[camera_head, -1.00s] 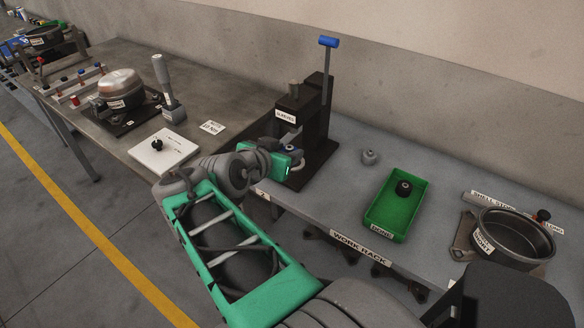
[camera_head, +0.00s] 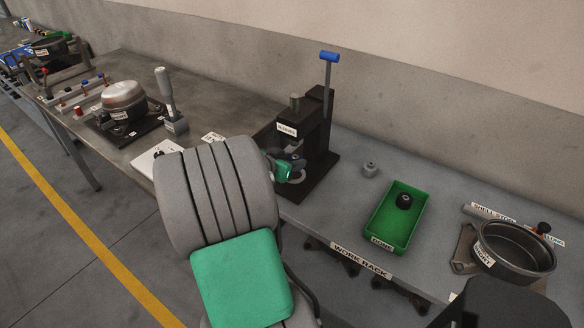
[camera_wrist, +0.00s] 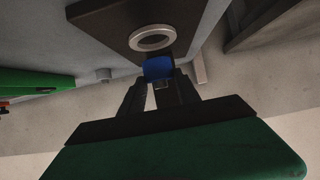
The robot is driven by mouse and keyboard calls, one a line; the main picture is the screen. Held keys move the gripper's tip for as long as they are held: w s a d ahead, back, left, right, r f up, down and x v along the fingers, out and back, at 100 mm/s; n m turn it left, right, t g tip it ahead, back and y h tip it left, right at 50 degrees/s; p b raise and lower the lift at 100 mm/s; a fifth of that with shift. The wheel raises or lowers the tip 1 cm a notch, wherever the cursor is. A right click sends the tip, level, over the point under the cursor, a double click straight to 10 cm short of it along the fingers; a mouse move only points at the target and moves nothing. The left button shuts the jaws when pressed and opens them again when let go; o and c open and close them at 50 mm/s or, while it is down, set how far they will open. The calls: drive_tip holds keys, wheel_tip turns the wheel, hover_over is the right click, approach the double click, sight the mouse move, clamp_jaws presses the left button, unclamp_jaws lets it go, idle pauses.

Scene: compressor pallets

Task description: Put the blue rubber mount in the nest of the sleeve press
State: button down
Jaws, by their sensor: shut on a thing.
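The black sleeve press (camera_head: 318,150) stands on the grey bench with its blue-knobbed lever raised. Its nest is a pale ring (camera_wrist: 152,38) on the dark base plate in the wrist view. The ring also shows in the head view (camera_head: 297,177), partly behind my gripper. My gripper (camera_wrist: 158,75) is shut on the blue rubber mount (camera_wrist: 158,68), which sits between the fingertips. In the wrist view the mount overlaps the near edge of the ring, and the ring's centre is empty. I cannot tell the mount's height above the base. In the head view my arm partly hides the gripper (camera_head: 286,170).
A green DONE tray (camera_head: 381,224) holding a black mount (camera_head: 404,201) lies right of the press. A small grey part (camera_head: 369,170) stands between them. A black pot (camera_head: 515,247) is at far right. A domed shell (camera_head: 124,98) stands on the left bench.

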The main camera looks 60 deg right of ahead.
drive_tip(key=shift+d+f, duration=0.1)
drive_tip(key=shift+f, duration=1.75)
drive_tip(key=c, duration=0.9)
unclamp_jaws()
drive_tip(key=shift+r, duration=0.1)
